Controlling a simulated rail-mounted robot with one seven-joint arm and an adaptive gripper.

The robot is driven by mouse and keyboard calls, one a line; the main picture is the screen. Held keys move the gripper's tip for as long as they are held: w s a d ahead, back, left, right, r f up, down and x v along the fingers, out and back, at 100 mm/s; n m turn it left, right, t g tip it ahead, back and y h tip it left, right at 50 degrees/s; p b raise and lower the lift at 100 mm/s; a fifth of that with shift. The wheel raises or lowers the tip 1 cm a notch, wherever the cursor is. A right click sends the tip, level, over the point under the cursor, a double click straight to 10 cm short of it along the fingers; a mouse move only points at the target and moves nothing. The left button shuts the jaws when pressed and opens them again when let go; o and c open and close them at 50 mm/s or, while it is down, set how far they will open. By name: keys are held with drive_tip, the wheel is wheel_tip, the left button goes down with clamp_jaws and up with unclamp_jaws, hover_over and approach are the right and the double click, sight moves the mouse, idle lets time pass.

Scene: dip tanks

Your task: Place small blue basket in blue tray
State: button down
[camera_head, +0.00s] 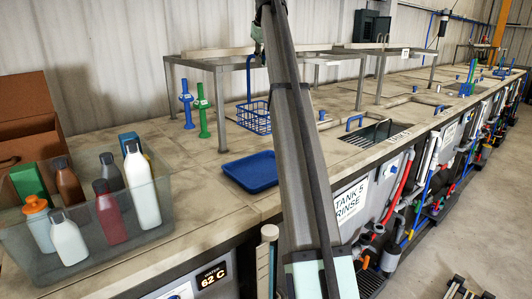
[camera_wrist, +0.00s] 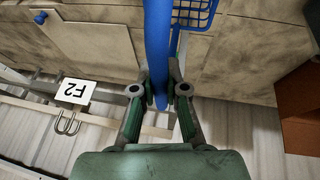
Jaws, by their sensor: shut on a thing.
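The small blue basket (camera_head: 255,119) is a wire basket with a tall upright handle, partly hidden behind my arm in the head view. My gripper (camera_head: 258,58) is at the top of that handle. In the wrist view my gripper (camera_wrist: 160,98) is shut on the blue handle, and part of the basket's mesh (camera_wrist: 196,13) shows at the top edge. I cannot tell whether the basket touches the counter. The blue tray (camera_head: 247,172) lies flat and empty on the counter, nearer the camera than the basket. My arm passes close to its right side.
A clear bin (camera_head: 92,245) of bottles stands at the left. A blue stand (camera_head: 186,105) and a green one (camera_head: 203,112) are left of the basket. An open tank (camera_head: 376,133) lies to the right.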

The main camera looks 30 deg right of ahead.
wheel_tip(320, 180, down, 19)
drive_tip(key=p, duration=0.5)
drive_tip(key=shift+f, duration=0.25)
drive_tip(key=c, duration=1.6)
unclamp_jaws()
drive_tip(key=shift+f, duration=0.1)
drive_tip(key=o, duration=0.4)
drive_tip(key=b+v, duration=0.3)
drive_tip(key=v, duration=0.9)
